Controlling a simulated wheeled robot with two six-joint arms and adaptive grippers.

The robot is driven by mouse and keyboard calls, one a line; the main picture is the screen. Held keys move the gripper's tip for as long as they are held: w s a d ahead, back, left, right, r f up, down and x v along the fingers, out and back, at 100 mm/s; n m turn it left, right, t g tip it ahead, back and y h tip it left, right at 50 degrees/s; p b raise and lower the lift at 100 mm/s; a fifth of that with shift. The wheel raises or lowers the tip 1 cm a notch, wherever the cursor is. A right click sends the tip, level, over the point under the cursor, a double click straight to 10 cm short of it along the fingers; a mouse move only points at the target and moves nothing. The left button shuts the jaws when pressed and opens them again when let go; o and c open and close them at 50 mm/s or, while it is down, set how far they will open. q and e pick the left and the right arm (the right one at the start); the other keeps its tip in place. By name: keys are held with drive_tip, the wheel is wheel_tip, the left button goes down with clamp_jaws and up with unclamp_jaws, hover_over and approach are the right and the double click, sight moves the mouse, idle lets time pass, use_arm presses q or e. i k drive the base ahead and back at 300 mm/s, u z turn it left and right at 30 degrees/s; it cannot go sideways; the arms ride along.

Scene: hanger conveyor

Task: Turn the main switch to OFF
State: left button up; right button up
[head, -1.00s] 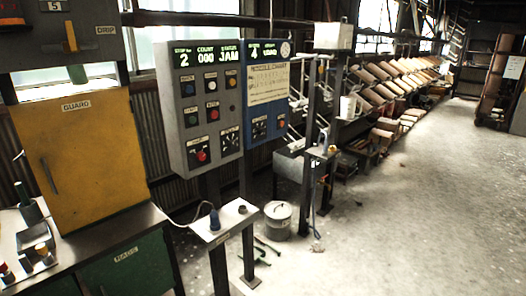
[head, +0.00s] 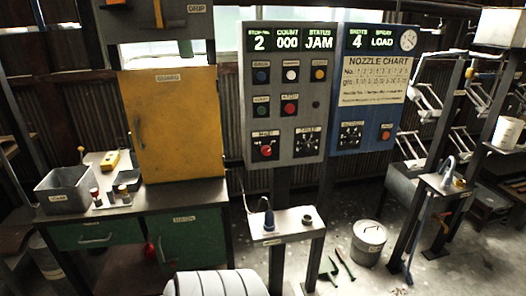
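A grey control panel (head: 285,95) stands in the middle of the head view. Its display reads 2, 000, JAM. At its lower left is a red knob on a dark square plate (head: 266,150), which looks like the main switch. The small label above it is too blurred to read surely, and so is the knob's position. A dark rotary selector (head: 307,143) sits to its right. Several coloured buttons are above. Neither of my grippers shows in the head view.
A blue panel (head: 368,90) with a nozzle chart adjoins on the right. A small stand (head: 286,222) is below the grey panel. A workbench (head: 130,205) with a yellow guard door (head: 175,120) stands left. A lidded bucket (head: 369,240) is on the floor. A pale ribbed shape is at the bottom edge.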

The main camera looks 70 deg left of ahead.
sight(265, 150)
drive_tip(key=u, duration=0.8)
drive_tip(key=i, duration=0.8)
drive_tip(key=u, duration=0.8)
